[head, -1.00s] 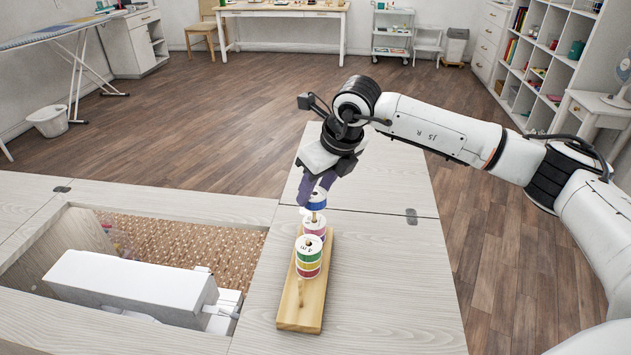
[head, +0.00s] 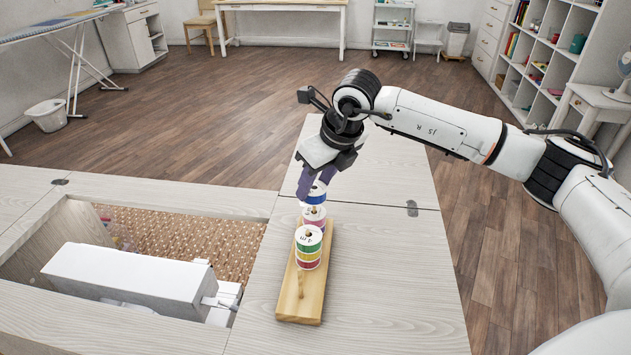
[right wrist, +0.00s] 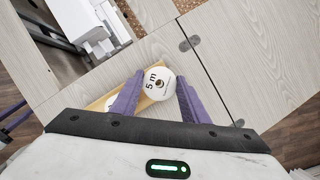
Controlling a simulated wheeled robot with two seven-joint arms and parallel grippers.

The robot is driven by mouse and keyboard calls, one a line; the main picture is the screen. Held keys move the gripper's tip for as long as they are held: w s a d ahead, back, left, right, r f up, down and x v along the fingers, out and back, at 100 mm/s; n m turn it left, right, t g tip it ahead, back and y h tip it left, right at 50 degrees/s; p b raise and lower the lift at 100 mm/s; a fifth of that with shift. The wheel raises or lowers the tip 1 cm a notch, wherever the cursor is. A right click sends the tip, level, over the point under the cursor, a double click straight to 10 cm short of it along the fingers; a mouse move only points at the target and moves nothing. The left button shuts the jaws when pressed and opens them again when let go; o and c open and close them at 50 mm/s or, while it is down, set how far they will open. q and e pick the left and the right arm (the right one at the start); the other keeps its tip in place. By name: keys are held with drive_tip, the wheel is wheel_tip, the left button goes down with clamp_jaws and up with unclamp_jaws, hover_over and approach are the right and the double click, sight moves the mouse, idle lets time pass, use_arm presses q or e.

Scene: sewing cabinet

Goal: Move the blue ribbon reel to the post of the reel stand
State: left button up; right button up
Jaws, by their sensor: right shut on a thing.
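The reel stand (head: 301,300) is a long wooden board on the cabinet top. Just behind is a pink-and-white reel (head: 314,223). The blue ribbon reel (head: 317,197) is above the pink reel at the stand's far end. My right gripper (head: 310,188) is shut on the blue reel from above. In the right wrist view the reel's white "5 m" face (right wrist: 157,82) lies between the purple fingers (right wrist: 157,98). Whether the reel touches what is below is hidden.
A sewing machine (head: 125,275) lies in the sunken well to the left of the stand. The pale cabinet top (head: 385,275) is clear to the right of the stand. A hinge (head: 412,208) marks the seam with the rear leaf.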

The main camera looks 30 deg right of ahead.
drive_tip(key=shift+f+b, duration=1.2)
drive_tip(key=shift+f, duration=0.35)
drive_tip(key=o, duration=1.1)
drive_tip(key=shift+o, duration=0.2)
drive_tip(key=shift+r, duration=0.2)
approach(318, 190)
drive_tip(key=shift+w+a+f, duration=0.1)
drive_tip(key=shift+w+f, duration=0.15)
drive_tip(key=shift+f, duration=0.3)
